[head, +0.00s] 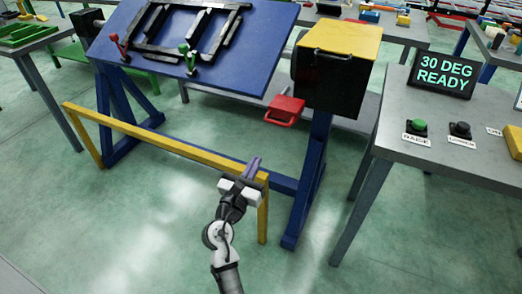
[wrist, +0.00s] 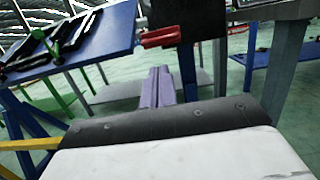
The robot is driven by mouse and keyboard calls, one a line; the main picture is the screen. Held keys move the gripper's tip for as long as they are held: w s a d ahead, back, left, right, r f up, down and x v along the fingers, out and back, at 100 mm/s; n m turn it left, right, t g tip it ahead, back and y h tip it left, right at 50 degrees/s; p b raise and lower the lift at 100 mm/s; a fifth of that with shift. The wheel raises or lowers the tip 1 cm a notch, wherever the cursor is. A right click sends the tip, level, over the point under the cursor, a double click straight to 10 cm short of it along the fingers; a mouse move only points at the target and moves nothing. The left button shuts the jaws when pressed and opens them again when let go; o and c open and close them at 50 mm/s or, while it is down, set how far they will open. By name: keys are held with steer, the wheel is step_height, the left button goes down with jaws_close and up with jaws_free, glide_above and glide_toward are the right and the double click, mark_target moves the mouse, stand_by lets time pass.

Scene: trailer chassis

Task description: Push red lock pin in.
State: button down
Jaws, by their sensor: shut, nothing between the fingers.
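The red lock pin (head: 285,111) has a loop-shaped handle and sits below the yellow-topped black box, beside the right end of the tilted blue table. In the wrist view it shows as a red bar (wrist: 165,38) above my fingertips. How deep it sits cannot be told. My gripper (head: 254,164) has purple fingers that are shut together and empty. It is over the yellow rail, below and to the left of the pin in the head view, and clearly apart from it. The fingers also show in the wrist view (wrist: 158,72), pointing toward the pin.
The yellow rail (head: 170,144) runs in front of the blue table (head: 262,40), which carries a black frame with red and green clamps. The black box (head: 325,82) stands on a blue post. A grey bench (head: 400,155) with buttons and a "30 DEG READY" display (head: 442,75) is at right.

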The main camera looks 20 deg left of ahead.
steer(key=p, duration=0.2)
glide_toward(282, 115)
steer(key=w+r, duration=0.1)
steer(key=shift+w, duration=0.35)
steer(key=w+p, duration=0.1)
steer(key=w, duration=0.4)
steer(key=shift+w, duration=0.1)
steer(key=shift+w+d+r, duration=0.1)
steer(key=shift+r, duration=0.2)
